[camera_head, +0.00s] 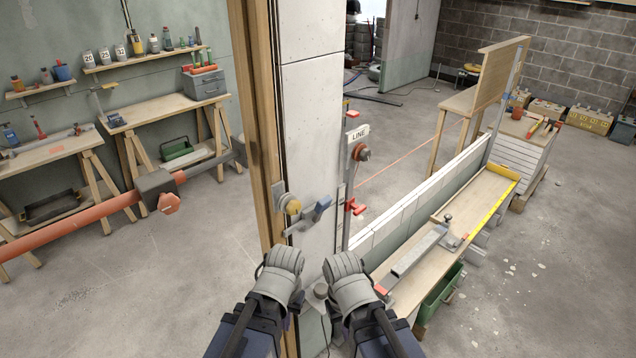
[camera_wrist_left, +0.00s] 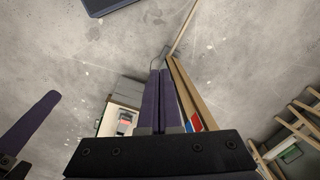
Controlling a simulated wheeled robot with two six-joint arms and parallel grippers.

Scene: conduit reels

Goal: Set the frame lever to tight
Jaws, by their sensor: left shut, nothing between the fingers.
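A blue-handled lever (camera_head: 318,211) sits on a grey mount on the pale upright panel, beside the wooden post. It slants up to the right; no tight marking is readable. I cannot tell for certain that this is the frame lever. My left gripper (camera_head: 280,272) is below and left of the lever, apart from it. Its two dark fingers lie together, empty, in the left wrist view (camera_wrist_left: 161,100). My right gripper (camera_head: 349,283) is below and right of the lever; its fingers are not clear.
The wooden post (camera_head: 257,110) and panel (camera_head: 313,110) stand directly ahead. An orange bar (camera_head: 70,226) with a grey block and knob crosses at left. A LINE sign (camera_head: 358,133) and a long bench (camera_head: 470,205) are at right.

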